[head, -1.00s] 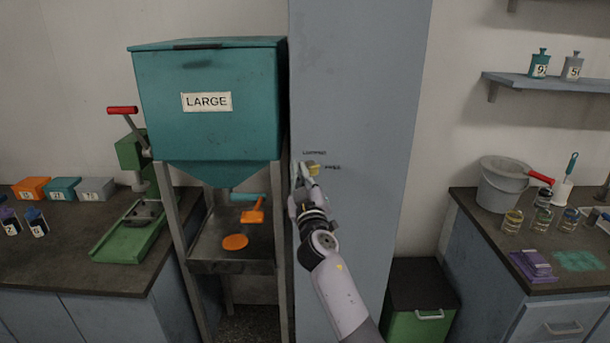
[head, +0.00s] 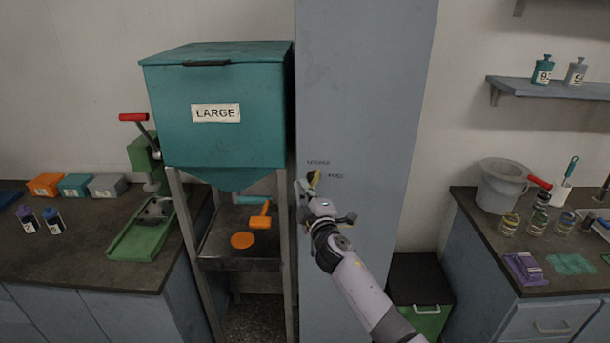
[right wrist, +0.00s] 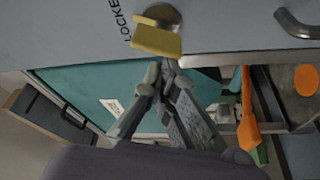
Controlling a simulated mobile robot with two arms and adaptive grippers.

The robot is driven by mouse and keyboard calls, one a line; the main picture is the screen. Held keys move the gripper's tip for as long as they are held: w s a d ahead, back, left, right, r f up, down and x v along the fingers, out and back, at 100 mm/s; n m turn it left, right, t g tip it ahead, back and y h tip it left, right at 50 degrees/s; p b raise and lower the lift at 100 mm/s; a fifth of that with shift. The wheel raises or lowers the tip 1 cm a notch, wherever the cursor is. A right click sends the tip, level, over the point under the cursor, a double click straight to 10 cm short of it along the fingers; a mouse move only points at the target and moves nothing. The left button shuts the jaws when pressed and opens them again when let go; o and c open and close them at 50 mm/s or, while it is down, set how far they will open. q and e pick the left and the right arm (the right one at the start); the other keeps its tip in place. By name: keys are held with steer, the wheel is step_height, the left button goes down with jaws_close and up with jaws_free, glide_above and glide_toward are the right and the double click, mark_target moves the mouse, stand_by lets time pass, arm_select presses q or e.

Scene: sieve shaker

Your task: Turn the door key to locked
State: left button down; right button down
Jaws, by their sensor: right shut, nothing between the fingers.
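The yellow door key (head: 316,177) sits in a round lock on the tall grey-blue cabinet, between the LOCKED label above and the FREE label to the right. It stands nearly upright, lined up more with LOCKED than with FREE. In the right wrist view the key (right wrist: 157,40) shows large, its long side across the picture, in front of the metal lock disc. My right gripper (head: 302,188) is shut and empty, just left of and below the key. In the right wrist view its fingertips (right wrist: 167,68) lie close to the key's edge; I cannot tell whether they touch. My left gripper is out of view.
The tall cabinet door (head: 370,90) carries the lock; a metal handle (right wrist: 296,24) shows in the right wrist view. The teal LARGE hopper (head: 215,130) stands close on the left, with an orange scoop (head: 261,216) below it. A green-fronted bin (head: 424,318) stands low right.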

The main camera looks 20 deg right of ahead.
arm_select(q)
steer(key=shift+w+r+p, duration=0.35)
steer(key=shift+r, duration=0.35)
arm_select(e)
steer(key=shift+d+f+n+g, duration=0.1)
steer(key=shift+f+n+g, duration=0.3)
steer(key=shift+n, duration=0.5)
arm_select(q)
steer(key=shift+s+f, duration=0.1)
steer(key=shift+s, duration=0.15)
arm_select(e)
steer(key=shift+f, duration=0.1)
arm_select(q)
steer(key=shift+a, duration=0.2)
